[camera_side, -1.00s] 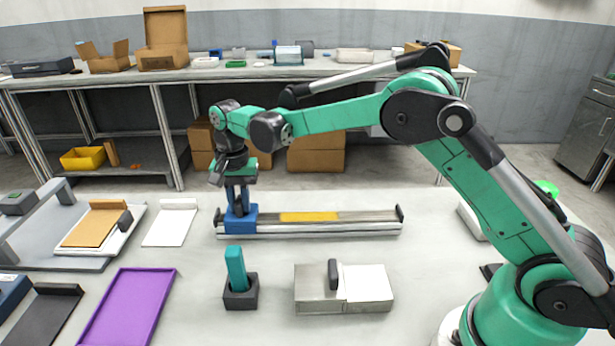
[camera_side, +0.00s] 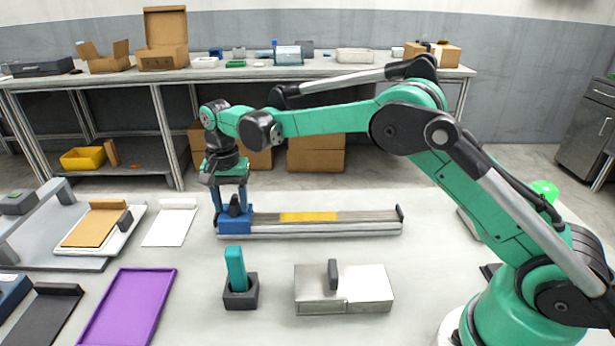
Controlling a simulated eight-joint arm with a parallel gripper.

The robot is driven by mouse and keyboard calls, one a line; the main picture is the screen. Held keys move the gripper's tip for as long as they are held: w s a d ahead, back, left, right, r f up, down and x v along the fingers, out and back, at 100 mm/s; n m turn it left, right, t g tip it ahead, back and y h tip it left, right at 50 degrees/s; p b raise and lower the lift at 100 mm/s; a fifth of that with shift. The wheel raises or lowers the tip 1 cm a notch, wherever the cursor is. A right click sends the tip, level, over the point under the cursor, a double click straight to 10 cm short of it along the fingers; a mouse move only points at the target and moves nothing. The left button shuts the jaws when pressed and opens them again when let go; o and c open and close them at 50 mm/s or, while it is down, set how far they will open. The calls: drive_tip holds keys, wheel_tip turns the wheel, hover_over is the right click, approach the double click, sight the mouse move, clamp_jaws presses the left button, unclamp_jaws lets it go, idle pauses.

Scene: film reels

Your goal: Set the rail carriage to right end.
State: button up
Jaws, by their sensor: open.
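The rail (camera_side: 345,228) lies left to right across the middle of the table, with a yellow section along its top. The blue carriage (camera_side: 235,226) sits at the rail's left end. A dark knob (camera_side: 234,207) stands on top of the carriage. My gripper (camera_side: 230,205) points down over the carriage, its fingers spread apart on either side of the knob. Whether a finger touches the knob I cannot tell.
A dark end stop (camera_side: 400,213) stands at the rail's right end. In front are a teal-handled piece in a dark holder (camera_side: 240,299) and a metal box (camera_side: 315,292) with a dark handle. A purple tray (camera_side: 128,310) lies front left.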

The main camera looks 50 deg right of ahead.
sight(233, 200)
drive_tip(key=shift+r, duration=2.8)
drive_tip(key=shift+r, duration=0.1)
drive_tip(key=shift+s+d+r, duration=0.1)
drive_tip(key=shift+s+r, duration=0.1)
drive_tip(key=shift+r, duration=0.1)
drive_tip(key=s+d+r+n+t, duration=0.4)
drive_tip(key=s+r+n, duration=0.15)
drive_tip(key=s, duration=0.45)
drive_tip(key=s+d+f+n+t, duration=0.1)
drive_tip(key=s+f+n+t, duration=0.2)
drive_tip(key=s, duration=0.6)
drive_tip(key=shift+s+d+f, duration=0.25)
drive_tip(key=shift+d+f, duration=0.05)
drive_tip(key=shift+d, duration=0.1)
drive_tip(key=shift+n, duration=0.25)
